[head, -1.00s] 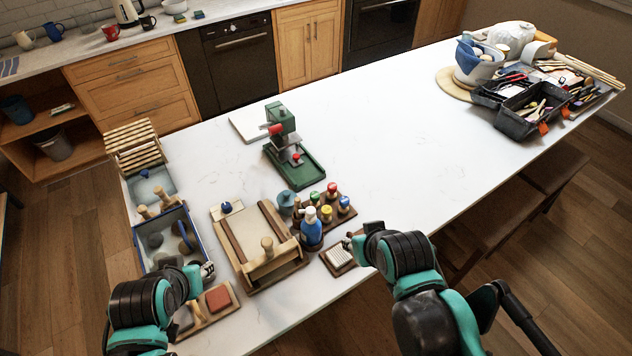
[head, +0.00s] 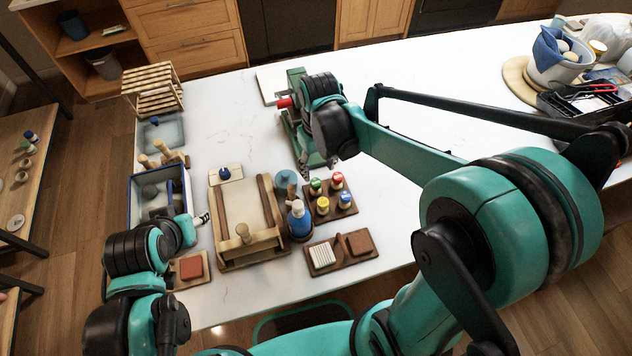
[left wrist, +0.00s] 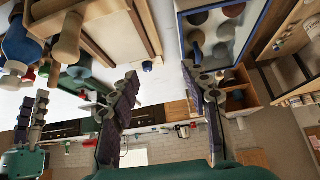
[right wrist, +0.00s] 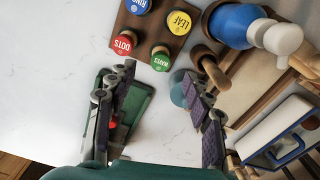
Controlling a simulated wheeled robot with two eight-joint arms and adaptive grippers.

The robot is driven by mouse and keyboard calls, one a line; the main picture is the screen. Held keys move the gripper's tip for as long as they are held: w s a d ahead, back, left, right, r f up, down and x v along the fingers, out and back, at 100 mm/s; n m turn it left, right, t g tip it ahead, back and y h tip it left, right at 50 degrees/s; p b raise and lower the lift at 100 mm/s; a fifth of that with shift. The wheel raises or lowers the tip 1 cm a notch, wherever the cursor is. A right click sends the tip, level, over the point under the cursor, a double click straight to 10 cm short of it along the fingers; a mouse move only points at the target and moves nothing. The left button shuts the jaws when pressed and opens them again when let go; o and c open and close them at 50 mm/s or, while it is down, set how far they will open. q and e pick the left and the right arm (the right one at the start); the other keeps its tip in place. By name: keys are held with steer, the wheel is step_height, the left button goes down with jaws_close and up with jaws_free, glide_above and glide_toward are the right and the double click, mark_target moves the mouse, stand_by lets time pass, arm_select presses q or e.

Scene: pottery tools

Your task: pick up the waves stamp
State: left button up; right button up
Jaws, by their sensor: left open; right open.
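The waves stamp has a green top and stands in the stamp rack (head: 318,217), at its back left in the head view (head: 316,186). In the right wrist view its green WAVES label (right wrist: 160,60) shows just beyond and between my open fingertips. The red DOTS stamp (right wrist: 124,43), yellow LEAF stamp (right wrist: 179,22) and blue RING stamp (right wrist: 139,6) stand in the same rack. My right gripper (head: 325,163) is open and empty, behind the rack and near the green press. My left gripper (head: 204,219) is open and empty beside the blue-edged bin.
A blue bottle (head: 299,219) and a wooden slab board (head: 246,204) stand left of the rack. A green press (head: 297,120) is behind it. A small tray with a textured block (head: 321,256) lies in front. The counter right of the rack is clear.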

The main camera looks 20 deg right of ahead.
mark_target(316, 182)
steer(key=f, duration=0.2)
steer(key=f+b, duration=0.1)
steer(key=f, duration=0.2)
steer(key=f+b, duration=0.1)
steer(key=f, duration=0.1)
steer(key=shift+w+a+f, duration=0.2)
steer(key=shift+w+a, duration=0.05)
steer(key=shift+w, duration=0.1)
steer(key=shift+f+b, duration=0.3)
steer(key=shift+f, duration=0.2)
steer(key=c, duration=1.2)
